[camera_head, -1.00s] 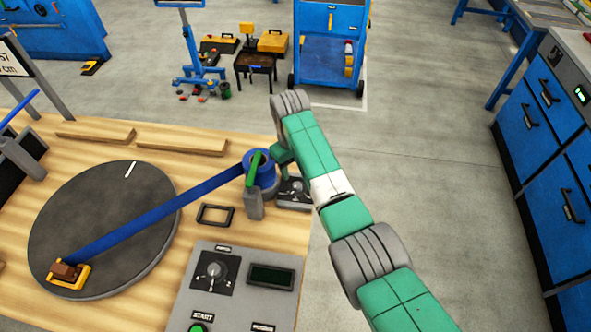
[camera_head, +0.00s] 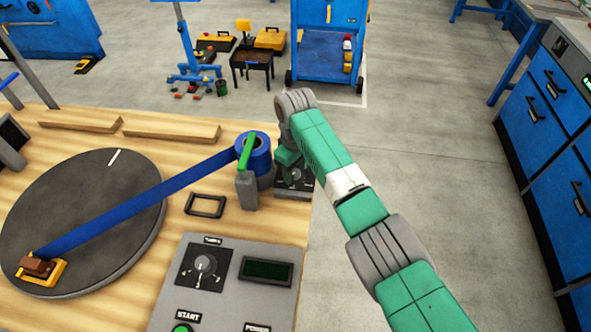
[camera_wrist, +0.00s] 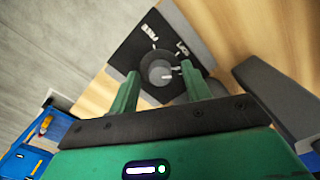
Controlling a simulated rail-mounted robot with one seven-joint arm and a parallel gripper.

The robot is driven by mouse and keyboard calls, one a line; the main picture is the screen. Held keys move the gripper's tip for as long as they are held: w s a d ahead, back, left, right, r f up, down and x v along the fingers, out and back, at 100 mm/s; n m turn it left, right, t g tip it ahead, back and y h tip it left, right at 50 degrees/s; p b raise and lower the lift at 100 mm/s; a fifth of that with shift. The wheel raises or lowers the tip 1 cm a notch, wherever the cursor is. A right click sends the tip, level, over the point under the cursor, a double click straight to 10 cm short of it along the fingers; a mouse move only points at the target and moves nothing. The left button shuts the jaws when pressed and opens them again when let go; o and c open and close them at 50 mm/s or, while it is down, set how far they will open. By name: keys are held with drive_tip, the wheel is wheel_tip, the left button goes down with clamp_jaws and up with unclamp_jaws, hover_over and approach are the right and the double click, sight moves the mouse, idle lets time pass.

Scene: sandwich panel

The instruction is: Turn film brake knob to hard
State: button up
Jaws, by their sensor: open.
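In the wrist view the pointer aims right, towards the right finger. My gripper (camera_wrist: 159,72) is open, with one green finger on each side of the knob. I cannot tell whether either finger touches it. In the head view the black panel (camera_head: 296,180) sits at the table's right edge, and my wrist partly hides it and the knob.
The blue film roll (camera_head: 262,152) with its grey post (camera_head: 247,190) stands just left of the knob panel. Film runs to the dark turntable (camera_head: 75,195). A grey control panel (camera_head: 220,280) lies in front. Floor right of the table is clear.

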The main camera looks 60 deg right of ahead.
drive_tip(key=c, duration=1)
drive_tip(key=shift+a+r+m+p, duration=0.1)
drive_tip(key=shift+r+m+p, duration=0.3)
drive_tip(key=shift+p, duration=0.45)
drive_tip(key=shift+m+p, duration=0.6)
drive_tip(key=shift+p, duration=0.15)
drive_tip(key=shift+f+m+p, duration=0.1)
drive_tip(key=shift+m+p, duration=0.3)
drive_tip(key=shift+m, duration=0.3)
drive_tip(key=shift+f+m, duration=0.25)
drive_tip(key=shift+m, duration=0.35)
drive_tip(key=o, duration=1)
